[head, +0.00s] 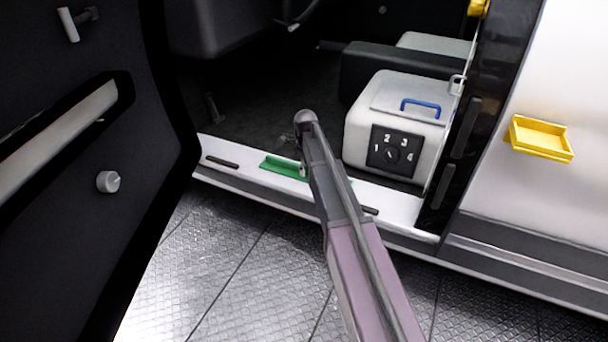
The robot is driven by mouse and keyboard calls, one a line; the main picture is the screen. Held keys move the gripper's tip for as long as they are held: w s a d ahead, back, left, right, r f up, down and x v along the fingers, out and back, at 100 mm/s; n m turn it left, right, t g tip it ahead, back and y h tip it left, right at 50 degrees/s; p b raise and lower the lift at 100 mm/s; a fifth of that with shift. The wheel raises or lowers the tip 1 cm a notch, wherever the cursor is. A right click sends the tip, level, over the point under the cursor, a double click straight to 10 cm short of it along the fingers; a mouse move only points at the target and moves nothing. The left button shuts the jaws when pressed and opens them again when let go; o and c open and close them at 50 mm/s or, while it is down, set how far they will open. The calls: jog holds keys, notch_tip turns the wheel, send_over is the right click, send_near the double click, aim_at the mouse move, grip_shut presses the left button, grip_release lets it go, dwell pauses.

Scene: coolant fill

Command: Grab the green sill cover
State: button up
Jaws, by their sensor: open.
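The green sill cover (280,165) lies along the white door sill (235,172), left of my arm. It is a short green channel, and its right end is hidden behind my arm. My arm reaches up from the bottom of the head view and bends down at its far end over the sill. Only a small pale part of my gripper (303,170) shows, at the right end of the cover. It is open. Whether its fingers are around the cover or touching it cannot be told, since the arm hides them.
An open dark door (70,200) stands on the left. Inside, a white box (360,145) with a blue handle (421,106) and a numbered dial (392,155) stands right of my arm. A yellow tray (541,138) is on the outer panel at right. Textured floor lies in front.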

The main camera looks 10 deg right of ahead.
aim_at(306, 167)
dwell(0.4)
grip_shut()
jog(key=shift+r, duration=0.1)
notch_tip(306, 167, up, 3)
jog(key=p, duration=0.3)
jog(key=shift+r, duration=0.15)
jog(key=s+d+r+p, duration=0.1)
jog(key=s+p, duration=0.1)
jog(key=s, duration=1.4)
jog(key=shift+r, duration=0.25)
